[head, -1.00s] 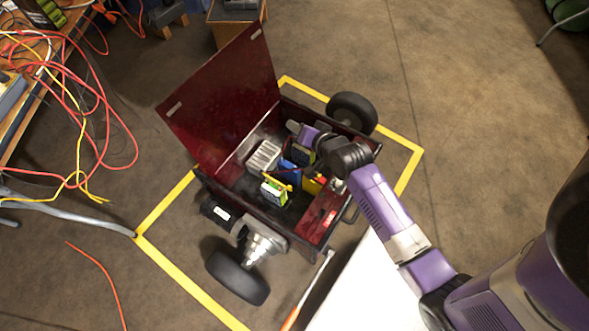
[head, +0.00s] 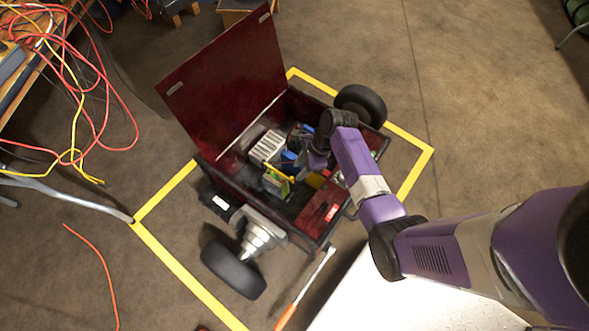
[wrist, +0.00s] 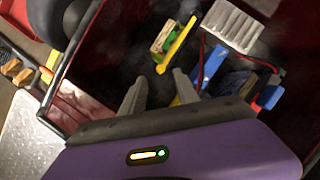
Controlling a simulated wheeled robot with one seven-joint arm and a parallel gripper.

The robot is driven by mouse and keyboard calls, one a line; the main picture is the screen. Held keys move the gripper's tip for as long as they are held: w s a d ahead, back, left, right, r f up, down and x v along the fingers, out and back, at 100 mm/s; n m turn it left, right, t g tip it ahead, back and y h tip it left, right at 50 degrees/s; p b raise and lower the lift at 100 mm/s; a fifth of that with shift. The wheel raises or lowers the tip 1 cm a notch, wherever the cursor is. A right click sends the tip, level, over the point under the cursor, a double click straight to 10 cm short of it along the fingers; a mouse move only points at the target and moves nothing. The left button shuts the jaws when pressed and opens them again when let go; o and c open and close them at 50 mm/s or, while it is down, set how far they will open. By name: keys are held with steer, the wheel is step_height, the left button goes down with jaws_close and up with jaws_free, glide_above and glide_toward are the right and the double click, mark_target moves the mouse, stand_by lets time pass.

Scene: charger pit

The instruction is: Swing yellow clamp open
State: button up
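The yellow clamp (wrist: 178,46) is a thin bar lying across a small green-and-tan block (wrist: 163,36) inside the open dark red box (head: 216,168). The clamp also shows in the head view (head: 277,171), small and partly crowded by other parts. My gripper (wrist: 161,75) is over the box, its two grey fingers apart with nothing held between them. In the wrist view the clamp's dark near end appears just beyond the gap between the fingertips; I cannot tell whether they touch. In the head view my arm and wrist hide most of the fingers.
A white finned block (wrist: 231,25) and a blue part (wrist: 211,66) sit beside the clamp, with a red wire nearby. The raised lid (head: 225,85) stands at the box's back left. Wheels flank the box, and yellow floor tape surrounds it.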

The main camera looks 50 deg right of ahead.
mark_target(292, 178)
steer(key=b+x, duration=0.1)
steer(key=x, duration=0.4)
steer(key=shift+b, duration=0.4)
jaws_close()
stand_by(1.0)
